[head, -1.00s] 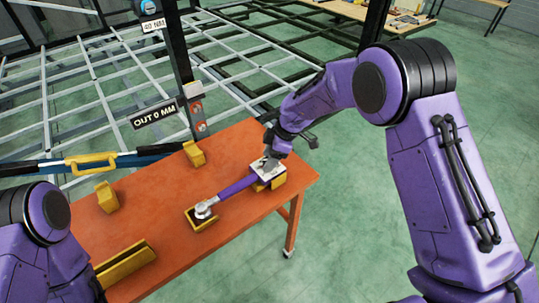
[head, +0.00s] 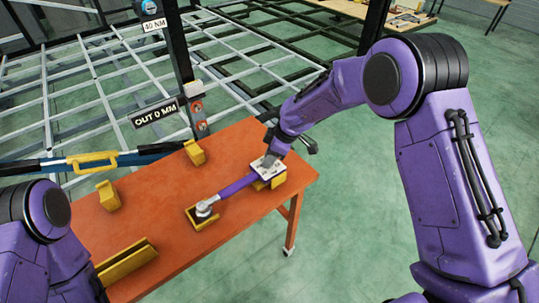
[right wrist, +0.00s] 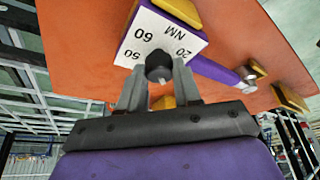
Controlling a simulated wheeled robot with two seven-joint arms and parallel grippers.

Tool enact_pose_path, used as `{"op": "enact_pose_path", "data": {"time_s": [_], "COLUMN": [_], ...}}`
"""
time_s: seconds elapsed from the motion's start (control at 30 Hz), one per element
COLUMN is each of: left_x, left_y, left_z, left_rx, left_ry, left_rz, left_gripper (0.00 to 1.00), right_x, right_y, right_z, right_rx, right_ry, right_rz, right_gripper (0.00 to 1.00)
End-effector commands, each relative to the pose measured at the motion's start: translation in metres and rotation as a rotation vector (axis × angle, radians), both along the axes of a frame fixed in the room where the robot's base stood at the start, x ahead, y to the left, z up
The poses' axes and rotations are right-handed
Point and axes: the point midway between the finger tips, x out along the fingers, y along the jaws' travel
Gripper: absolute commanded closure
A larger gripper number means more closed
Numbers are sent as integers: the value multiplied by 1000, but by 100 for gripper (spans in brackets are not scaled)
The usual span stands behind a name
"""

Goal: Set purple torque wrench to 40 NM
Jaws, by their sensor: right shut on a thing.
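The purple torque wrench (head: 238,187) lies across the orange table, resting in two yellow cradles. Its round silver head (head: 204,208) sits in the near-left cradle. Its white dial plate (head: 259,166) is at the far-right end, and in the right wrist view (right wrist: 137,40) it carries "60", "50", "20" and "NM". A dark round knob (right wrist: 159,66) stands at the plate's lower edge in that view. My right gripper (head: 270,158) is over the plate, its fingers (right wrist: 160,88) shut on the knob. No pointer reading is legible. My left gripper is out of view.
The orange table (head: 165,215) also bears yellow holders (head: 107,196) and a long yellow tray (head: 127,262). A post carries signs "40 NM" (head: 154,25) and "OUT 0 MM" (head: 154,115).

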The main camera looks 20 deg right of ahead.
Motion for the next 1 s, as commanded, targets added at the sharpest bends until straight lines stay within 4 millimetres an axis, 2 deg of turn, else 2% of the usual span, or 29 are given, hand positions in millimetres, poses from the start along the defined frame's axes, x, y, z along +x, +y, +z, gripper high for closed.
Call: {"op": "enact_pose_path", "data": {"time_s": [0.6,1.0], "left_x": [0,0], "left_y": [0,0], "left_z": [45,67], "left_rx": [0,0], "left_ry": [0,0], "left_rz": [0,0], "left_gripper": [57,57], "right_x": [-2,-3], "right_y": [3,5], "right_z": [5,3], "right_rx": [-3,-2], "right_ry": [0,1], "right_rz": [-558,-794], "right_gripper": [98,98]}}
